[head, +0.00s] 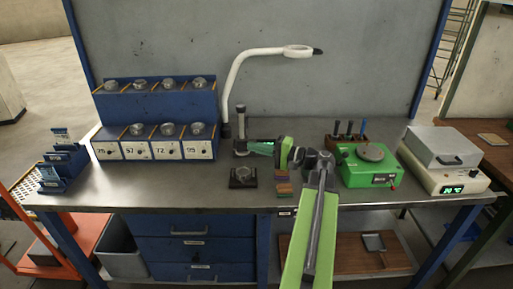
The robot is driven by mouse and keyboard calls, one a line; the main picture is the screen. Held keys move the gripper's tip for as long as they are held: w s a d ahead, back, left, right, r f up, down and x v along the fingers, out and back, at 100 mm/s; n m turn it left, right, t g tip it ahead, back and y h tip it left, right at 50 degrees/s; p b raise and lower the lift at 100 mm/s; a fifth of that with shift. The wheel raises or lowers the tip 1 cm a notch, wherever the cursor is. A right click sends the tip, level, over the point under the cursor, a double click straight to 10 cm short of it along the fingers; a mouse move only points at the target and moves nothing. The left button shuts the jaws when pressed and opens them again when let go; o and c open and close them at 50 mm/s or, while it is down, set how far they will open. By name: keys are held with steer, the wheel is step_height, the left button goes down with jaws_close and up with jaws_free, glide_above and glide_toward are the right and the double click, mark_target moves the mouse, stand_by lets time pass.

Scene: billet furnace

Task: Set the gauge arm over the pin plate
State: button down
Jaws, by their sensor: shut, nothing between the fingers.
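My gripper (251,147) reaches left from my green arm, low over the middle of the bench, with its fingers shut and nothing seen between them. Its tips are at the foot of a dark upright post (240,120), which looks like the gauge stand. I cannot tell whether they touch it. The gauge arm itself is not clear at this size, and my gripper may cover part of it. A small dark square plate (234,183) with a round piece on it lies in front of the post, below my gripper in the picture. It may be the pin plate; no pins can be made out.
A blue two-tier rack (112,106) with round metal pieces stands left, a small blue holder (62,165) at the far left. A white lamp (238,75) rises behind.

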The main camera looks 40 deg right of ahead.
steer(key=s+a+v, duration=0.1)
steer(key=a+v, duration=0.1)
steer(key=v, duration=1.1)
steer(key=shift+a, duration=0.15)
